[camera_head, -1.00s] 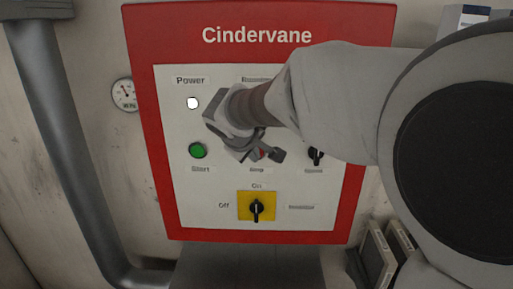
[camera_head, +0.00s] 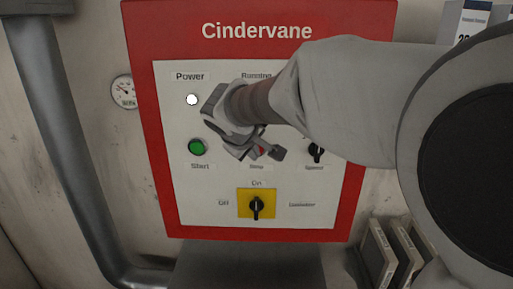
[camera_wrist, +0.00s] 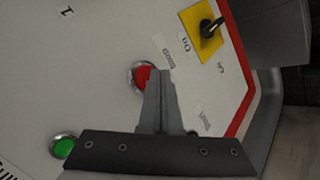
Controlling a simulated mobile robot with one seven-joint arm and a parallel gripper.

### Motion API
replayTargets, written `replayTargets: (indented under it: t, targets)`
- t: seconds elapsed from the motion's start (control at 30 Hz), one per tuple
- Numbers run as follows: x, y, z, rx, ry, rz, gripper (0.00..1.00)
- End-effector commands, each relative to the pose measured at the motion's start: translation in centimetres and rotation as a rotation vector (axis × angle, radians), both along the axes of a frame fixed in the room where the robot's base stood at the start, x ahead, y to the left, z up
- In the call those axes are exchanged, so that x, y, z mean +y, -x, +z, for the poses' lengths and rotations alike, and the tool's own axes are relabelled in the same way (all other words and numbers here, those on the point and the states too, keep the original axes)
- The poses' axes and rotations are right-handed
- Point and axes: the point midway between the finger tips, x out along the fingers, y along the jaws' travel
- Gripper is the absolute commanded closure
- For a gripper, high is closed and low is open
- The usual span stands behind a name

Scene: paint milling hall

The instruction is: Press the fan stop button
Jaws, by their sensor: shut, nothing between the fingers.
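The red stop button (camera_wrist: 145,76) shows in the wrist view just beyond my fingertips, partly covered by them. In the head view only a sliver of red (camera_head: 261,149) shows beside my gripper (camera_head: 262,154), above the "Stop" label. My gripper (camera_wrist: 158,78) is shut and empty, and its tips are in front of or at the button's edge; I cannot tell whether they touch it. The green start button (camera_head: 197,147) is to the left on the same panel, and also shows in the wrist view (camera_wrist: 63,146).
The red-framed "Cindervane" panel (camera_head: 257,14) is in front of me. A black rotary switch on a yellow plate (camera_head: 257,204) sits below the gripper, and a black speed knob (camera_head: 316,151) to its right. A grey pipe (camera_head: 75,150) and a gauge (camera_head: 123,91) are at left.

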Motion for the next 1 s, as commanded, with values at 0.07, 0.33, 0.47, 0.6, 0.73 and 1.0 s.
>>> replayTargets:
  t: [0.07,0.33,0.47,0.6,0.73,1.0]
  targets:
    - [0.0,0.4,-0.2,0.001,0.0,-0.001,1.0]
    - [0.0,0.4,0.0,0.001,0.001,-0.001,1.0]
    - [0.0,0.9,-0.1,0.0,0.0,0.0,1.0]
    - [0.0,2.2,-0.2,-0.001,-0.001,0.0,1.0]
    - [0.1,3.5,-0.2,-0.001,0.0,0.001,1.0]
    - [0.1,5.4,-0.1,0.001,0.0,-0.001,1.0]
